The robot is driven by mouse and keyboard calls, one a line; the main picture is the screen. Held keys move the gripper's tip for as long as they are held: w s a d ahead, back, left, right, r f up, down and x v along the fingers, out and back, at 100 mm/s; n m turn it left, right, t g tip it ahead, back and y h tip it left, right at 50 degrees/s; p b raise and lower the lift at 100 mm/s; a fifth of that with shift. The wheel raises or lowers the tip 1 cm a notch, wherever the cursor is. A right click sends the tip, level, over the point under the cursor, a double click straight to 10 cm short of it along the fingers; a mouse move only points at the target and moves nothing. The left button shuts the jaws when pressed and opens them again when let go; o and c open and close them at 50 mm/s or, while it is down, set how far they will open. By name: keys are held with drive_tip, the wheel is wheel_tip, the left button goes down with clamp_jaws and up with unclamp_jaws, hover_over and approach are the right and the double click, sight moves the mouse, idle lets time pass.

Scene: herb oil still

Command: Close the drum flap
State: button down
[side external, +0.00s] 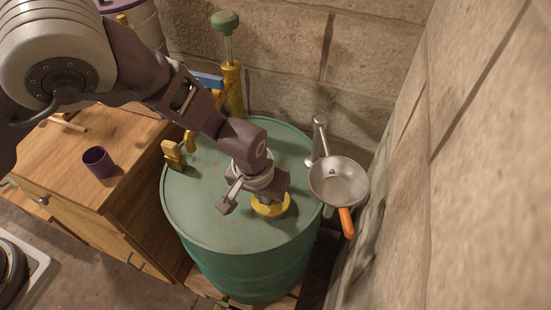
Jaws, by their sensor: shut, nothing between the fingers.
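The green metal drum (205,225) stands upright in the middle, with its flat lid facing up. A round yellow fitting (270,209) sits on the lid, right of its middle. I cannot make out a separate flap or its angle; it may be this fitting or hidden behind my gripper. My gripper (268,197) is shut and empty, pointing down directly over the yellow fitting and covering part of it. I cannot tell whether the fingertips touch it.
A steel pan (338,181) with an orange handle hangs beyond the drum's right edge, near the stone wall. A yellow wooden clamp-like piece (174,155) and a yellow cylinder with a green knob (231,88) stand left and behind. A purple cup (98,162) is on the wooden cabinet (135,190).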

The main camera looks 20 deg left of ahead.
drive_tip(key=shift+s+f, duration=0.35)
drive_tip(key=shift+f, duration=0.1)
idle(0.5)
drive_tip(key=v, duration=0.2)
drive_tip(key=w+v, duration=0.1)
drive_tip(key=v, duration=0.1)
drive_tip(key=shift+r, duration=0.25)
drive_tip(key=s+r, duration=0.6)
drive_tip(key=r, duration=0.1)
drive_tip(key=w+r+g, duration=0.2)
drive_tip(key=w+g, duration=0.1)
drive_tip(key=w, duration=0.6)
drive_tip(key=f, duration=1.3)
drive_tip(key=shift+s+d+f, duration=0.1)
drive_tip(key=shift+s+d, duration=0.05)
drive_tip(key=shift+s, duration=0.25)
